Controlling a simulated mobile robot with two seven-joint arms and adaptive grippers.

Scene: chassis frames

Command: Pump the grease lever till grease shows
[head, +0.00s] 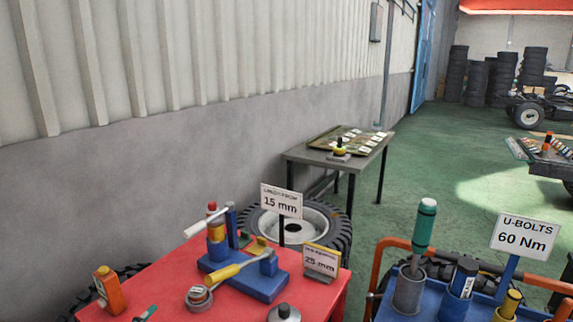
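A blue-based device (262,287) stands on the red table (130,293) at the lower middle of the head view. A white handle (207,221) slants across its upright blue and yellow post. A yellow-handled tool (222,273) with a round grey end lies across the front of the base. I cannot tell for certain which handle is the grease lever, and I can make out no grease. Neither of my grippers is in view.
Signs reading 15 mm (281,201) and 25 mm (321,262) stand by the device. An orange bottle (108,290) is at left. A blue cart (424,308) with tools and a U-BOLTS sign (525,234) stands at right. Green floor (430,165) is open behind.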

